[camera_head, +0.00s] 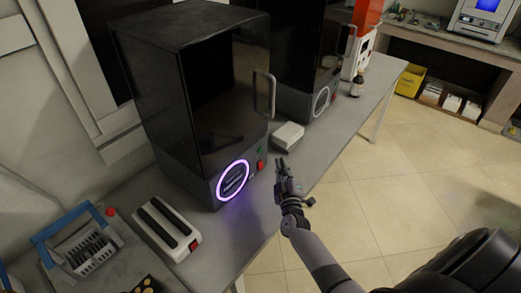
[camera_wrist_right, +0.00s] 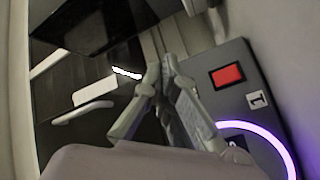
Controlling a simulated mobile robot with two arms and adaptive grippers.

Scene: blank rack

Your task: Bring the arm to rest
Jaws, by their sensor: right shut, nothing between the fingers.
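My right gripper (camera_head: 282,164) is shut and empty. It is held up by the bench's front edge, just right of the black cabinet's glowing ring in the head view. Its fingers come together in the right wrist view (camera_wrist_right: 165,72), beside the cabinet's front panel. My right arm comes up to it from the bottom of the head view. My left gripper is not in view.
A black cabinet (camera_head: 190,90) with a purple ring (camera_head: 233,180) and red button (camera_head: 260,165) stands on the grey bench (camera_head: 245,222). A small white box (camera_head: 288,136) lies beyond the gripper. A white device (camera_head: 165,228) and blue-framed rack (camera_head: 82,245) stand left. The tiled floor (camera_head: 400,190) is open.

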